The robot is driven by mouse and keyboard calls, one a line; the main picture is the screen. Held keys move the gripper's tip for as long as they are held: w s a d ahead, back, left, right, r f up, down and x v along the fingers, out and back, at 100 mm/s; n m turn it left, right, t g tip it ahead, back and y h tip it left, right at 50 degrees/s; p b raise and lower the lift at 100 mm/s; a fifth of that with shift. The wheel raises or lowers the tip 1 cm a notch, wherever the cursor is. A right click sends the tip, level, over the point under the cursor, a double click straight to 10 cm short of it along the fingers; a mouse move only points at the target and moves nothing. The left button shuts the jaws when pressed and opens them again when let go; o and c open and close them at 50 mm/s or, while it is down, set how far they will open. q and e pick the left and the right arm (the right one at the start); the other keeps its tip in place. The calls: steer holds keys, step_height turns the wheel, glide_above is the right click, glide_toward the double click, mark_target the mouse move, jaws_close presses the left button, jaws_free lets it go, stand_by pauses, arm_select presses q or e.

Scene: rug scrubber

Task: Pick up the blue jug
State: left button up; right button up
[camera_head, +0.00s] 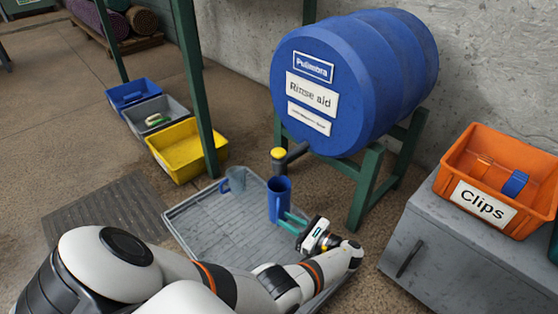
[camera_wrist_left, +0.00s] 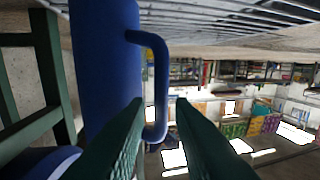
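The blue jug (camera_head: 279,200) stands upright on the grey ribbed tray (camera_head: 192,222), below the tap of the blue barrel. My left gripper (camera_head: 291,220) is beside the jug's lower right side in the head view. In the left wrist view, which is upside down, the jug (camera_wrist_left: 105,65) fills the left part. Its handle (camera_wrist_left: 161,90) shows between the two dark green fingers of my left gripper (camera_wrist_left: 158,105), which are apart. I cannot tell whether they touch the handle. My right gripper is not in view.
A grey-blue jug (camera_head: 235,181) stands on the tray to the left. The blue barrel (camera_head: 350,80), with a yellow-topped tap (camera_head: 279,154), rests on a green stand (camera_head: 366,188) behind. An orange Clips bin (camera_head: 500,180) sits on a grey cabinet (camera_head: 455,250) at right.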

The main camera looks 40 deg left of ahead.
arm_select(q)
steer(key=a, duration=0.2)
steer(key=a+b, duration=0.1)
steer(key=a, duration=0.3)
steer(key=shift+s+f+b, duration=0.15)
steer(key=shift+s+b, duration=0.2)
steer(key=shift+b, duration=0.05)
jaws_close()
